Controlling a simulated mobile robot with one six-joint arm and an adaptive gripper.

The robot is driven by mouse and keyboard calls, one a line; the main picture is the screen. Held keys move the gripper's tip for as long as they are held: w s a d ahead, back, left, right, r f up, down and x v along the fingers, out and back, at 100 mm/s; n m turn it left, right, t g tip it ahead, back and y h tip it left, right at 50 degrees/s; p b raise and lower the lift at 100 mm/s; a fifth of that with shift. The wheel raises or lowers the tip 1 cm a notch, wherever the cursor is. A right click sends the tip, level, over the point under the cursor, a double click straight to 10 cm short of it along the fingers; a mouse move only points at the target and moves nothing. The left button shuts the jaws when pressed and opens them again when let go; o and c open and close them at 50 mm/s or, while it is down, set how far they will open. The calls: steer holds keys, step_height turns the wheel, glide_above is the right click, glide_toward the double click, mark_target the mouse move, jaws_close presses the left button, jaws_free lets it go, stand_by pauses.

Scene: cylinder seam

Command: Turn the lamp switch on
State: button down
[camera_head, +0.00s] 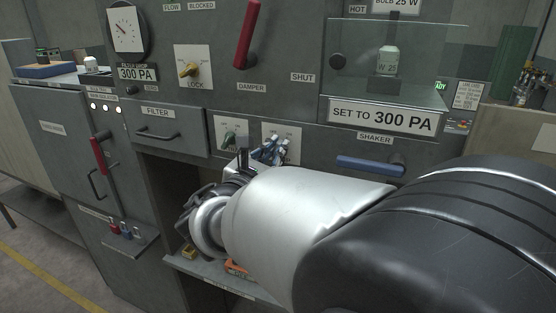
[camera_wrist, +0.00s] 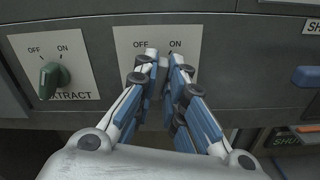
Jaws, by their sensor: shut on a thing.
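The lamp switch is taken to be the one on the white OFF/ON plate (camera_wrist: 127,42), right of the extract switch; its name label is hidden. The plate also shows in the head view (camera_head: 291,134), partly behind my gripper (camera_head: 268,150). In the wrist view my gripper (camera_wrist: 165,64) has its blue-and-white fingers converging at the plate, between and just below the words OFF and ON. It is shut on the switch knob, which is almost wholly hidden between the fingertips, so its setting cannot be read.
The green extract knob (camera_wrist: 51,78) is close on the left. A blue shaker handle (camera_head: 370,166) is to the right. The filter drawer (camera_head: 166,132) is at left. An open bay lies below the panel.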

steer(key=m+b, duration=0.2)
steer(key=b, duration=0.2)
steer(key=shift+f+m, duration=0.15)
steer(key=shift+m, duration=0.55)
steer(key=c, duration=1.7)
jaws_free()
steer(key=shift+o, duration=0.2)
steer(key=shift+s, duration=0.1)
steer(key=v, duration=1.2)
